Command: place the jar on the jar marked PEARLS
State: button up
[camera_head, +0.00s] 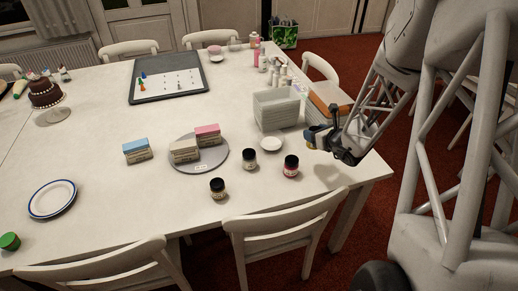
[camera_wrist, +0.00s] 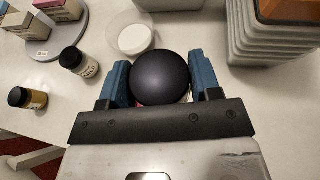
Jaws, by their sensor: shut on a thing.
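My gripper (camera_head: 318,138) is above the table's right end. In the wrist view its blue fingers (camera_wrist: 160,80) are shut on a jar with a round black lid (camera_wrist: 160,74). The lid hides nearly all of this jar's body, and its label is not visible. In the head view the held jar is hard to make out. Three dark-lidded jars stand upright on the table, left of and below my gripper: a yellowish one (camera_head: 218,189), a pale one (camera_head: 249,159) and a reddish one (camera_head: 291,167).
A white dish (camera_head: 271,144) lies behind the jars. A round grey turntable (camera_head: 218,165) bears boxes to the left. The table's front edge and chairs are near. The front left of the table has free room.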

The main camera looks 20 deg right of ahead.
jog(key=s+a+r+n+g+y, duration=0.1)
jog(key=s+a, duration=0.3)
jog(key=a, duration=0.7)
jog(key=s+a+r+n+y, duration=0.1)
jog(key=s+a+n+y, duration=0.2)
jog(key=a, duration=0.9)
jog(key=shift+s+r+g, duration=0.15)
jog(key=shift+s+g, duration=0.25)
jog(key=shift+s, duration=0.8)
jog(key=shift+w+d, duration=0.1)
jog(key=shift+w, duration=0.05)
send_over(249, 153)
jog(key=shift+w+f, duration=0.15)
jog(key=shift+f, duration=0.6)
jog(key=shift+f, duration=0.1)
jog(key=shift+f, duration=1.65)
jog(key=shift+f, duration=0.1)
jog(key=o, duration=1.1)
jog(key=shift+c, duration=0.2)
